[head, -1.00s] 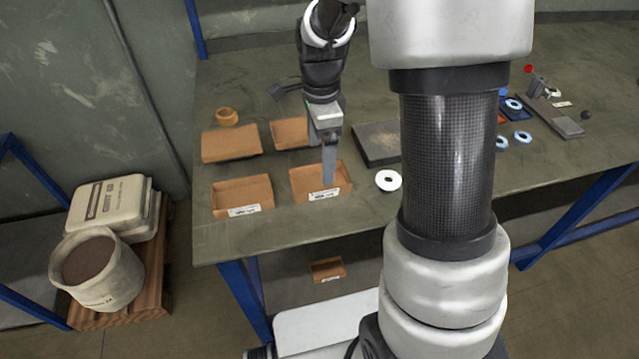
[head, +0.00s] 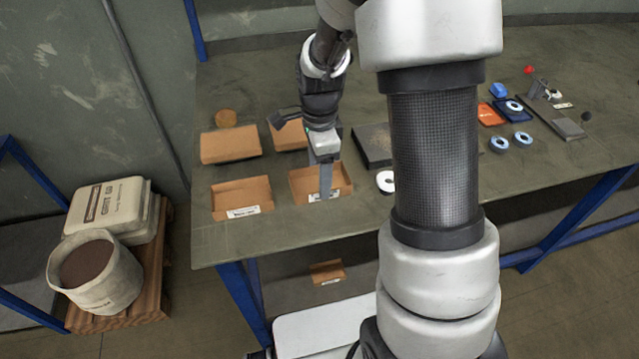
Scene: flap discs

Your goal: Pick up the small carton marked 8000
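Several small open brown cartons stand on the table. The front right carton (head: 296,181) has a white label on its front, too small to read and now partly covered by my gripper. The front left carton (head: 222,204) also has a white label that I cannot read. My gripper (head: 325,191) points down at the front right carton, its fingers overlapping the carton's front wall and label. I see the fingers edge-on as one grey bar, so their opening and any contact with the wall are unclear. No marking 8000 is legible.
Two more cartons stand behind, at left (head: 230,146) and partly behind my arm (head: 290,136). A dark plate (head: 372,146) and a white ring (head: 385,181) lie to the right. Another carton (head: 327,271) sits below the table. The table's front left corner is clear.

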